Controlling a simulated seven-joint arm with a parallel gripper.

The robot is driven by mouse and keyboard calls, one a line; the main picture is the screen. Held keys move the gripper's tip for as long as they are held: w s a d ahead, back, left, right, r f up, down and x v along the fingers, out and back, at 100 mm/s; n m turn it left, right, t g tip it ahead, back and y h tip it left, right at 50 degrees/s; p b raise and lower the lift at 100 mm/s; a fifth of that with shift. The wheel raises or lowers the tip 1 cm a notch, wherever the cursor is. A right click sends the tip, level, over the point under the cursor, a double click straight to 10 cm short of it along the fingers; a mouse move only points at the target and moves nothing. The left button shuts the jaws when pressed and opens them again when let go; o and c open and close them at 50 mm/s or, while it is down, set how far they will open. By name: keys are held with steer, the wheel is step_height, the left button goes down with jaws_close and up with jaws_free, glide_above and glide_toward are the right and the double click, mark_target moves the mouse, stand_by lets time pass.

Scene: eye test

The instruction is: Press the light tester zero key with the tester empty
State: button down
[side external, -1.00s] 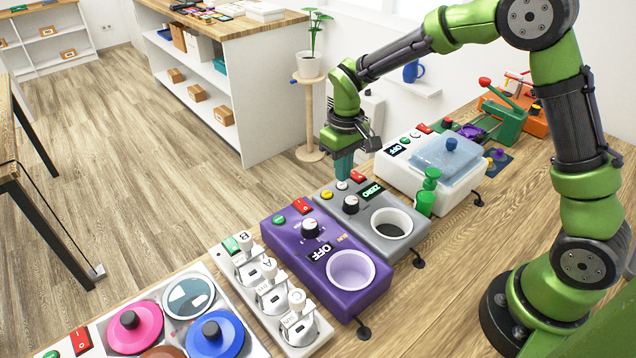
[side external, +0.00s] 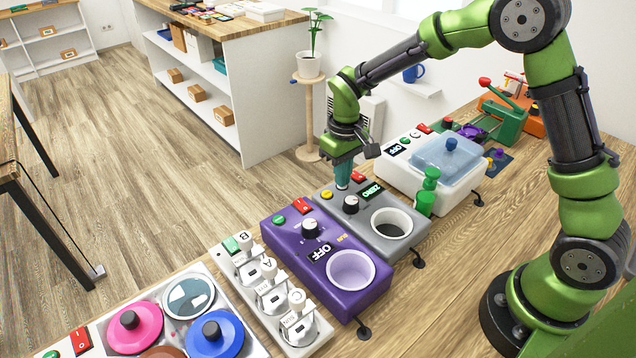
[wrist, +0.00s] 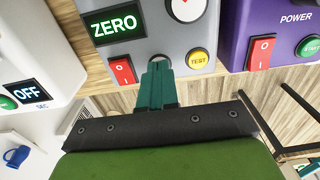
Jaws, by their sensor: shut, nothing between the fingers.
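The light tester appears to be the grey box (side external: 376,238), with a white-rimmed round well (side external: 391,223); nothing shows in the well but its dark floor. Its green display (side external: 371,190) reads ZERO in the wrist view (wrist: 114,27). My gripper (side external: 342,186) is shut and empty, pointing down at the tester's end. Its teal fingertips (wrist: 159,66) lie over the key between the red switch (wrist: 122,71) and yellow TEST button (wrist: 198,59). Only a pale edge of that key shows above the tips; contact appears made, but how far it is pressed is hidden.
A purple box (side external: 335,285) reading OFF stands close on the left. A white box with a clear blue lid (side external: 447,156) and a green knobbed piece (side external: 427,190) stand on the right. The tester's dial (side external: 351,204) is close to my fingers. Bare wood (side external: 450,265) lies in front.

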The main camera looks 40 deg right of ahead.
steer(key=shift+f, duration=0.1)
step_height(320, 180, up, 8)
stand_by(1.1)
steer(key=s+r+m+t, duration=0.1)
steer(key=s+r+t, duration=0.1)
steer(key=s, duration=0.4)
steer(key=s+r+m+t+y, duration=0.1)
steer(key=s+r+t, duration=0.1)
steer(key=s+r, duration=0.3)
steer(key=s+d+r+m+t+y, duration=0.1)
steer(key=s+r+m+t, duration=0.1)
steer(key=s, duration=0.7)
steer(key=shift+r+t, duration=0.6)
steer(key=shift+r, duration=0.2)
